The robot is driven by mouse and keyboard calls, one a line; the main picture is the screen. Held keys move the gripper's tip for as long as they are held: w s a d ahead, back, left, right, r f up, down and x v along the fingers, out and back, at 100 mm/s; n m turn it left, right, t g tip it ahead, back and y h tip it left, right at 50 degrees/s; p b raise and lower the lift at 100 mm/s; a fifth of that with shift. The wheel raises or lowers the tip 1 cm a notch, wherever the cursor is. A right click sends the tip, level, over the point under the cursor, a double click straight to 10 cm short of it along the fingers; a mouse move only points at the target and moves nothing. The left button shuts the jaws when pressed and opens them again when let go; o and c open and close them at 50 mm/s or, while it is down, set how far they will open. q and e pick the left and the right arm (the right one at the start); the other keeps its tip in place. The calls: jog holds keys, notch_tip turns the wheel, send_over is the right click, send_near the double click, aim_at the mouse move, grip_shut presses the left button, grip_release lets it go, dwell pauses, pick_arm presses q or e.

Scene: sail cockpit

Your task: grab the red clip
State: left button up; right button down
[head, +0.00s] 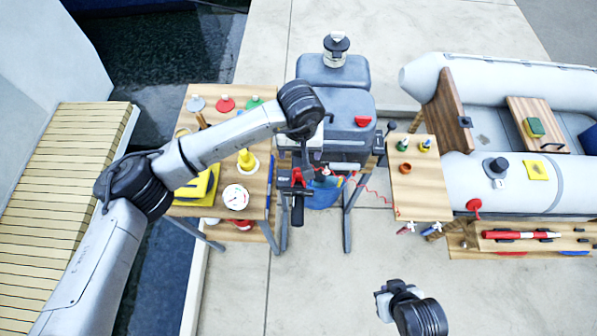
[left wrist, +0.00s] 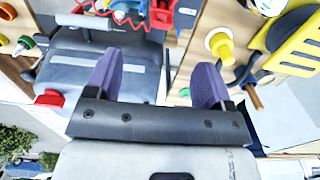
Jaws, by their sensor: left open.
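A small red piece (head: 298,178), which looks like the red clip, sits on the dark tiller handle in front of the grey outboard motor (head: 345,105). In the left wrist view a red block (left wrist: 162,14) shows at the top edge, beside a coiled red cord (left wrist: 122,15); it is partly cut off. My left gripper (head: 312,160) is above the motor's front, close to the handle. In the left wrist view its purple fingers (left wrist: 157,78) are apart with nothing between them. My right gripper (head: 384,300) is low in the head view, away from the motor; its fingers are unclear.
A wooden table (head: 178,210) left of the motor holds a gauge (head: 236,197) and yellow items. A small wooden table (head: 420,195) stands at right, near a grey inflatable boat (head: 500,75). A red part (head: 362,121) is on the motor's top. Floor in front is clear.

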aim_at(299, 173)
pick_arm(q)
notch_tip(299, 173, down, 13)
jog(key=shift+a+r, duration=0.1)
jog(key=shift+r, duration=0.05)
dwell(0.5)
jog(key=c, duration=1)
jog(key=shift+r, duration=0.15)
